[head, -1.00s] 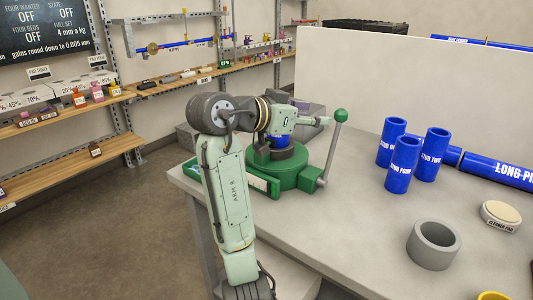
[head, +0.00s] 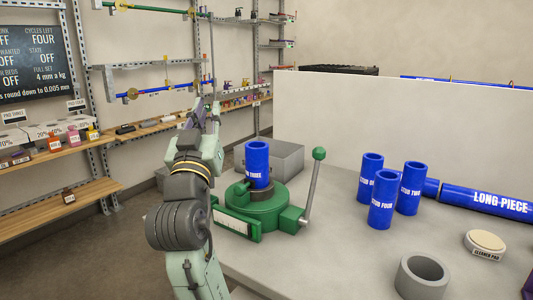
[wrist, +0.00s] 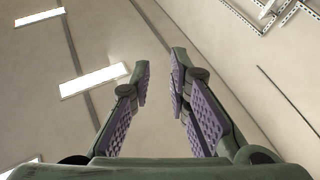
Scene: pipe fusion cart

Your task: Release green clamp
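The green clamp (head: 262,208) stands on the grey bench in the head view. Its lever (head: 311,190) with a green ball on top leans slightly right of upright. A blue stub labelled three (head: 257,165) stands upright in the clamp. My gripper (head: 203,113) is raised to the left of the clamp, pointing up and away from it. In the wrist view my gripper (wrist: 160,76) has its two purple-padded fingers apart with nothing between them. The clamp is out of the wrist view, which shows ceiling lights and wall.
Several blue stubs (head: 381,200), a long blue pipe (head: 487,202), a cleaner pad (head: 486,242) and a grey ring (head: 422,277) are on the bench to the right. A grey box (head: 285,158) is behind the clamp. Shelves (head: 150,132) line the left wall.

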